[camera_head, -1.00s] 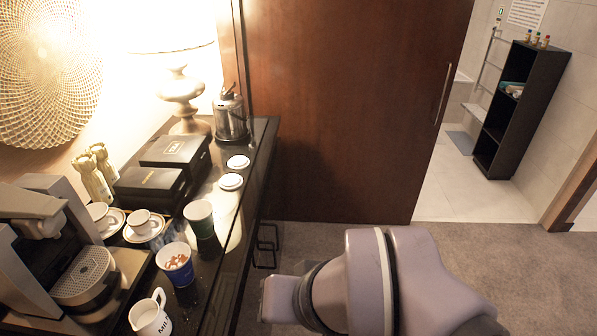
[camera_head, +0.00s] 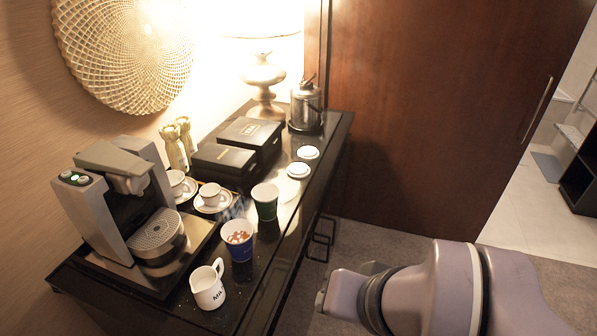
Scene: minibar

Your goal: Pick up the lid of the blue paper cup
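The blue paper cup (camera_head: 239,250) stands upright near the front of the black counter, open at the top, with brown-and-white contents showing. Two white round lids lie flat on the counter further back: a nearer lid (camera_head: 298,170) and a farther lid (camera_head: 308,153). I cannot tell which belongs to the blue cup. A green paper cup (camera_head: 265,206) stands between the blue cup and the lids. My gripper (camera_head: 322,301) is at the lower right, off the counter's right side and apart from cups and lids. Its fingers are mostly hidden by my arm.
A coffee machine (camera_head: 140,215) and a white milk jug (camera_head: 208,287) stand at the counter's front. Cups on saucers (camera_head: 213,203), black boxes (camera_head: 224,160), a metal canister (camera_head: 306,108) and a lamp (camera_head: 263,75) stand behind. A brown door (camera_head: 430,110) closes off the far side.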

